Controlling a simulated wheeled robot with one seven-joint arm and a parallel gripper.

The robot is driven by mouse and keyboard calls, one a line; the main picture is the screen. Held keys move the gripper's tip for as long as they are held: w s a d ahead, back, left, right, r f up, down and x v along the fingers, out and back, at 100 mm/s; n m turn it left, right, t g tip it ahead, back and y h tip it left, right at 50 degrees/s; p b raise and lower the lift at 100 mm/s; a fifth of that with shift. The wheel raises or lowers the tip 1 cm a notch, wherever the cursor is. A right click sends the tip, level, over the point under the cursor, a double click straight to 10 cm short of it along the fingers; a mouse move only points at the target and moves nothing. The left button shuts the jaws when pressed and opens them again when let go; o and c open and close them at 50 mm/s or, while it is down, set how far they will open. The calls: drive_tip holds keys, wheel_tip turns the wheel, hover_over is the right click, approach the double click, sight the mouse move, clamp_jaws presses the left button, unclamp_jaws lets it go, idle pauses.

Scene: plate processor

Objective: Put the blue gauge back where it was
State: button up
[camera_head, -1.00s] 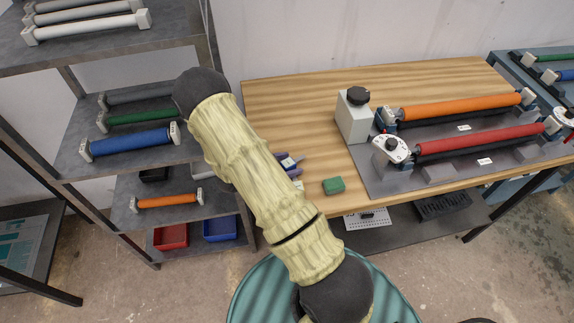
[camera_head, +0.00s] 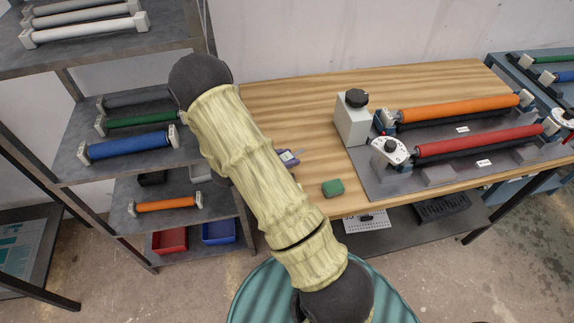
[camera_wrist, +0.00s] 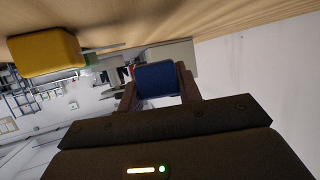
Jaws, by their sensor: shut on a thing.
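The blue gauge (camera_wrist: 156,77) sits between the two dark fingers of my gripper (camera_wrist: 158,90) in the wrist view. The gripper is shut on it, close to the wooden tabletop, which fills the top of that tilted view. I cannot tell whether the gauge touches the wood. In the head view my arm hides the gripper. A violet-blue piece with a pale display (camera_head: 288,157) shows at the arm's right edge over the table; I cannot tell for sure whether it is the held gauge.
A yellow block (camera_wrist: 46,53) is on the wood beside the gripper. A green block (camera_head: 333,187) lies near the table's (camera_head: 290,95) front edge. A grey plate with orange (camera_head: 455,107) and red rollers (camera_head: 478,140) and a white box (camera_head: 352,118) stand right. A roller shelf (camera_head: 75,155) stands left.

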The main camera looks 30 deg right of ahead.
sight(288, 156)
wheel_tip(288, 156, up, 6)
drive_tip(key=shift+f, duration=0.2)
drive_tip(key=shift+s+f, duration=0.1)
idle(0.8)
